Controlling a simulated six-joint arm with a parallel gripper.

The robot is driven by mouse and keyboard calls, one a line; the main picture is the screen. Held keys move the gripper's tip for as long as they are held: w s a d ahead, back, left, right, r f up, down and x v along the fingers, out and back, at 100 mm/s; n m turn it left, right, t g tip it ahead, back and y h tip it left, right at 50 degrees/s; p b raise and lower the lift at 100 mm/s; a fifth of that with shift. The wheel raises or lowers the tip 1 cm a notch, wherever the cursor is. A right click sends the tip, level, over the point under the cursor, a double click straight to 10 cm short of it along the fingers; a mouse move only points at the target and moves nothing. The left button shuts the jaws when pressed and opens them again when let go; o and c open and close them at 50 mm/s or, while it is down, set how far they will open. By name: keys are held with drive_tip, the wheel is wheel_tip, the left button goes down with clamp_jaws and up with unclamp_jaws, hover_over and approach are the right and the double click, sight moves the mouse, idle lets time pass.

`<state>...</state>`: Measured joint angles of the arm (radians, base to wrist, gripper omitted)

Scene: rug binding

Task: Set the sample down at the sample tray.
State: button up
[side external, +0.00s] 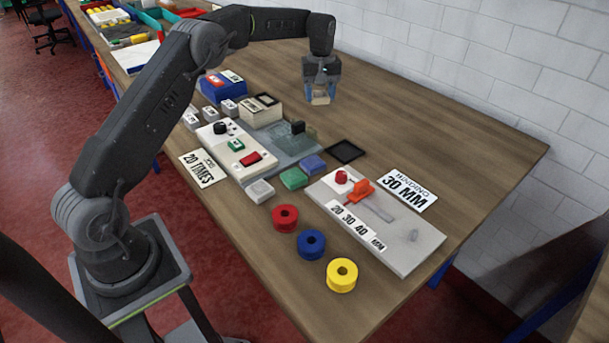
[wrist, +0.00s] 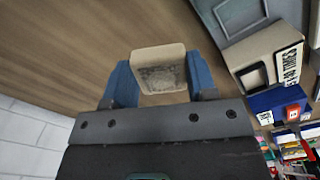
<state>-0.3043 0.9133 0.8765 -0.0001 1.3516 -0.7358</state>
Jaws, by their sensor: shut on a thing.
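The sample, a small beige block with a grey speckled face, is between the blue fingers of my gripper (side external: 320,98). It shows at the fingertips in the side external view (side external: 321,100) and large in the wrist view (wrist: 158,68). My gripper (wrist: 160,88) is shut on it and holds it above the bare wooden table, toward the back. A flat black square tray (side external: 346,151) lies on the table, nearer the camera and a little right of my gripper. It looks empty; no label shows that it is the sample tray.
A beige box (side external: 261,112) with dark square frames stands left of my gripper, beside a blue box (side external: 222,88). A control panel (side external: 236,150), red, blue and yellow spools (side external: 342,275) and a grey slider board (side external: 400,244) lie nearer. The right side of the table is clear.

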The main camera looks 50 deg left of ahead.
drive_tip(key=s+d+f+m, duration=0.1)
drive_tip(key=s+d+m, duration=0.3)
drive_tip(key=s, duration=0.1)
drive_tip(key=s+d+f+m, duration=0.2)
drive_tip(key=s+d+m, duration=0.1)
drive_tip(key=s+d, duration=0.1)
drive_tip(key=s+d+f+m, duration=0.2)
drive_tip(key=s+d+m, duration=0.2)
drive_tip(key=s, duration=0.2)
drive_tip(key=shift+d+f+m, duration=0.25)
drive_tip(key=shift+d+m, duration=0.05)
drive_tip(key=shift+d, duration=0.05)
drive_tip(key=shift+s+d, duration=0.15)
drive_tip(key=shift+s, duration=0.1)
drive_tip(key=shift+r, duration=0.35)
wheel_tip(320, 180, up, 12)
drive_tip(key=w+a, duration=0.8)
drive_tip(key=a, duration=0.4)
drive_tip(key=f, duration=0.2)
drive_tip(key=d+f, duration=0.1)
drive_tip(key=f, duration=0.1)
drive_tip(key=shift+f, duration=0.25)
hover_over(343, 152)
drive_tip(key=f, duration=0.6)
drive_tip(key=shift+s+a+f, duration=0.2)
drive_tip(key=shift+a+f, duration=0.05)
drive_tip(key=shift+w+d+f, duration=0.15)
drive_tip(key=shift+d+f, duration=0.15)
drive_tip(key=shift+f, duration=1.9)
drive_tip(key=shift+f, duration=0.25)
